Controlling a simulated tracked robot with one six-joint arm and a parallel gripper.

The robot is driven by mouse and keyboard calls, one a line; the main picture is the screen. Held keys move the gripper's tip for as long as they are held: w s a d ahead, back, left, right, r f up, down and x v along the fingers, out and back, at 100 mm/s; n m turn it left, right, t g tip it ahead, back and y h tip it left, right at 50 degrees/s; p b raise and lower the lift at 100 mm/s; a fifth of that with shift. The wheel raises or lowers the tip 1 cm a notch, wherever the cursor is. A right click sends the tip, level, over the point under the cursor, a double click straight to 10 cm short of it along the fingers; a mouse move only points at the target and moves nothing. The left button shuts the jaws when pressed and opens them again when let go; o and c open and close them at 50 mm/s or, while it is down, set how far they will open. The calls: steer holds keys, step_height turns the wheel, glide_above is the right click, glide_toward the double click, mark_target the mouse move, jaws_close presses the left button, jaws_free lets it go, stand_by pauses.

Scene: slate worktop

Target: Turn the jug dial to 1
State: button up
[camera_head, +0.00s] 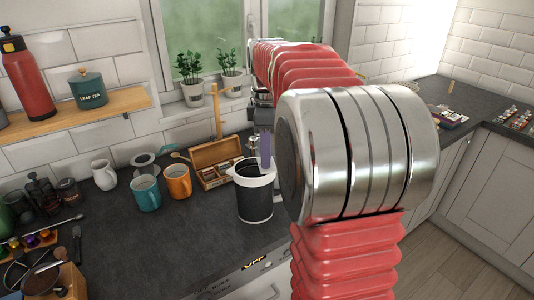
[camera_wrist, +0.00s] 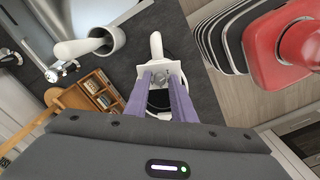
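A black jug with a white rim (camera_head: 255,200) stands on the slate worktop, just left of my arm. One purple finger of my gripper (camera_head: 265,150) shows over the jug's mouth in the head view. In the wrist view, both purple fingers of my gripper (camera_wrist: 162,78) reach down over the jug's dark opening. Between and under their tips are a white plate and a small grey metal part (camera_wrist: 160,70). A white handle (camera_wrist: 157,45) sticks out beyond them. I cannot make out a numbered dial, nor whether the fingers touch the metal part.
Orange (camera_head: 178,181) and teal (camera_head: 146,193) mugs and a wooden box (camera_head: 214,162) stand left of the jug. A white pitcher (camera_head: 103,174) is farther left. In the wrist view, a metal machine with a white-handled part (camera_wrist: 90,45) is at upper left.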

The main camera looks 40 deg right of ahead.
steer(key=shift+o, duration=1.1)
step_height(320, 180, up, 14)
steer(key=shift+f, duration=0.15)
stand_by(0.4)
